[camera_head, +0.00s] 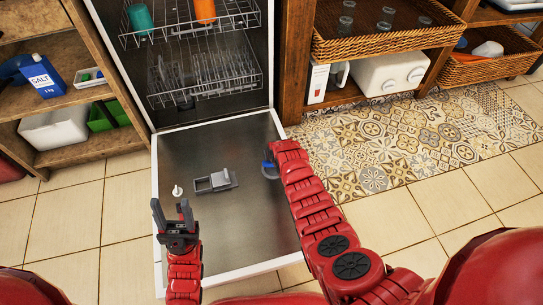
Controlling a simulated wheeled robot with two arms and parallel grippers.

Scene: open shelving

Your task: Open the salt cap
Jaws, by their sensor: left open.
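A blue box labelled SALT (43,77) stands on the wooden shelf at the left. The open dishwasher door (240,220) lies flat below the racks. A small white piece (177,190) sits on the door beside the grey dispenser (213,181); I cannot tell if it is a cap. My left gripper (170,208) is open and empty, pointing up over the left part of the door, just below the white piece. My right gripper (272,162) is over the door's right side, next to a round blue part (269,170). Its fingers are mostly hidden, so I cannot tell if it holds that part.
The upper rack (190,25) holds a green cup (140,18) and an orange cup (205,11). The lower rack (205,72) stands above the door. A patterned rug (400,145) lies on the right. Wooden shelves stand on both sides.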

